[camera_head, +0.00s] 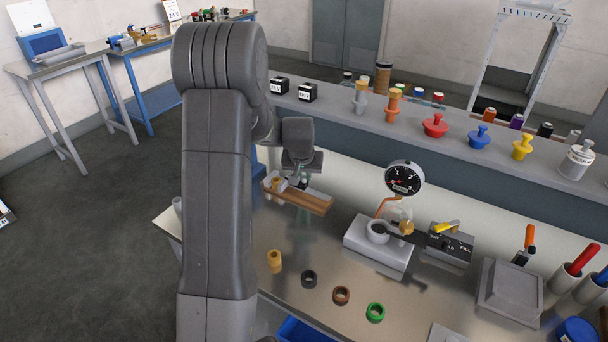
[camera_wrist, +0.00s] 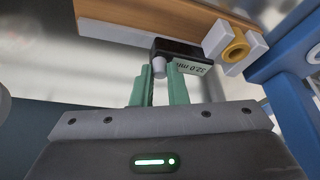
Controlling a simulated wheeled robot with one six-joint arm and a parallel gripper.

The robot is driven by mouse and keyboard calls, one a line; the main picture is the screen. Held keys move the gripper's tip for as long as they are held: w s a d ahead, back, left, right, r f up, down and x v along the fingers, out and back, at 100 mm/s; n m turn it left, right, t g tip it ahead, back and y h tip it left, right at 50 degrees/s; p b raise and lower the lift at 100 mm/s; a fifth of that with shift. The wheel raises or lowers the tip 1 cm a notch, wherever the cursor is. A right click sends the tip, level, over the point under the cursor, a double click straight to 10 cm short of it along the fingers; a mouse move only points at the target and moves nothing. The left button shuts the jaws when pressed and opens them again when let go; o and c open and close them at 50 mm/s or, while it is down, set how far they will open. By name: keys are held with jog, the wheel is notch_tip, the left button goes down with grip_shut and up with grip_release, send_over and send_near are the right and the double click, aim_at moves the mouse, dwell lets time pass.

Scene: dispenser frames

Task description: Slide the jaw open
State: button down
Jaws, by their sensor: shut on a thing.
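A wooden measuring bar (camera_head: 305,200) lies near the back left of the bench, and it crosses the top of the wrist view (camera_wrist: 150,22). A black slider (camera_wrist: 190,52) with a display reading about 32.0 mm rides on it. A pale jaw (camera_wrist: 214,40) joins the slider, and a second pale jaw (camera_wrist: 257,47) stands at the bar's end. A yellow ring (camera_wrist: 236,52) sits between these jaws; it also shows in the head view (camera_head: 277,182). My gripper (camera_wrist: 155,82) has its green fingers around the slider's small grey knob (camera_wrist: 158,67). My arm hides part of the bench.
Several loose rings, including a green one (camera_head: 375,312), lie on the front of the bench. A gauge stand (camera_head: 378,245) and a yellow-levered fill box (camera_head: 450,243) stand to the right. A raised shelf (camera_head: 400,122) with plugs runs behind. A blue frame (camera_wrist: 295,75) is close beside the bar's end.

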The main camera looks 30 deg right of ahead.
jog(key=s, duration=0.1)
jog(key=s+d, duration=0.1)
jog(key=s+b, duration=0.1)
jog(key=shift+d, duration=0.25)
jog(key=shift+w+a, duration=0.1)
jog(key=shift+w, duration=0.05)
jog(key=c, duration=1.8)
grip_release()
jog(key=o, duration=0.4)
jog(key=shift+s, duration=0.2)
jog(key=shift+c, duration=0.2)
jog(key=shift+r, duration=0.1)
jog(key=b+v, duration=0.1)
jog(key=v, duration=1.2)
jog(key=shift+r, duration=0.25)
